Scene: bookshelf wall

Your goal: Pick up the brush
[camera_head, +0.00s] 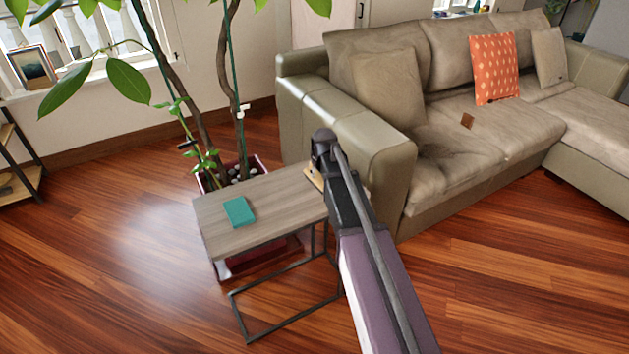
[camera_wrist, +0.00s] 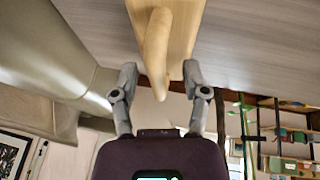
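What looks like the brush (camera_wrist: 157,40) is a long, pale tan piece against a flat, light wooden piece (camera_wrist: 182,22) in the wrist view. I cannot tell whether the two are one object. My gripper (camera_wrist: 160,74) is open, with one finger on each side of the tan piece's narrow end and a gap on both sides. In the head view a small light wooden piece (camera_head: 314,178) shows at the right end of the side table (camera_head: 275,198), mostly hidden by my arm. My gripper's fingers are hidden there.
A teal book (camera_head: 239,212) lies on the left part of the table. A potted plant (camera_head: 241,170) stands behind it, its stems rising close by. A beige sofa (camera_head: 400,155) is just to the right. Wooden floor (camera_head: 120,250) is clear at the left.

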